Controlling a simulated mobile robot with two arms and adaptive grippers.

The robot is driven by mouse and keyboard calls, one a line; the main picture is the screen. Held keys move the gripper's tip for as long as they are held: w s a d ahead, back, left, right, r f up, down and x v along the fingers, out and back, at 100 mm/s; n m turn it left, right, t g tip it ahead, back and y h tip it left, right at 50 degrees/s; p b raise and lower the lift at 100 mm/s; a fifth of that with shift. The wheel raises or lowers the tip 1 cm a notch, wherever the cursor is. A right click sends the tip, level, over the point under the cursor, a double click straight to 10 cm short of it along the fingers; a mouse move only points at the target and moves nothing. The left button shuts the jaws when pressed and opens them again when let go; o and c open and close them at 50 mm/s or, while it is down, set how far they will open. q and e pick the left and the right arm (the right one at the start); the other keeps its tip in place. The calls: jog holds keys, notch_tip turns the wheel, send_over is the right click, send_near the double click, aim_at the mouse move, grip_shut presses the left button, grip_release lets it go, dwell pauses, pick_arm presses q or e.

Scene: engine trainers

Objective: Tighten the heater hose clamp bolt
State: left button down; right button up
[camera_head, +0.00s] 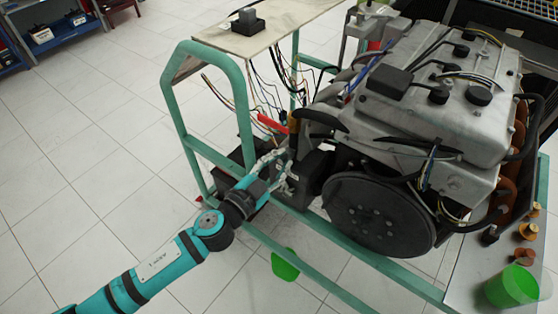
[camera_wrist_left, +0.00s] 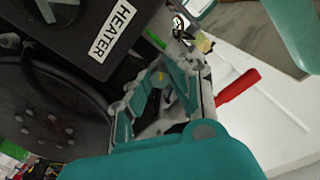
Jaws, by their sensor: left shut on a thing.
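My left gripper (camera_head: 280,172) reaches in from the left at the near side of the engine, beside the black heater box. In the left wrist view its teal fingers (camera_wrist_left: 172,70) are closed together just beside the box. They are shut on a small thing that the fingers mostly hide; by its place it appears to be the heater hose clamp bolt. The black heater box (camera_wrist_left: 80,35) carries a white "HEATER" label (camera_wrist_left: 115,30). A small silver metal part (camera_wrist_left: 180,24) and a yellowish piece (camera_wrist_left: 204,45) lie just beyond the fingertips. My right gripper is not in view.
The engine (camera_head: 430,95) sits on a green tube frame (camera_head: 178,105). A large dark pulley (camera_head: 375,213) is close right of my gripper. A red part (camera_head: 270,122) and loose wires hang above it. Tiled floor at left is clear.

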pick_arm(q)
jog(key=m+p, duration=0.1)
jog(key=m, duration=0.5)
jog(key=shift+r, duration=0.1)
jog(key=m, duration=0.6)
jog(key=shift+p, duration=0.35)
jog(key=m, duration=0.9)
jog(key=m+p, duration=0.1)
jog(key=m, duration=0.1)
jog(key=shift+f+m, duration=0.25)
jog(key=shift+m, duration=0.05)
jog(key=c, duration=1.2)
grip_release()
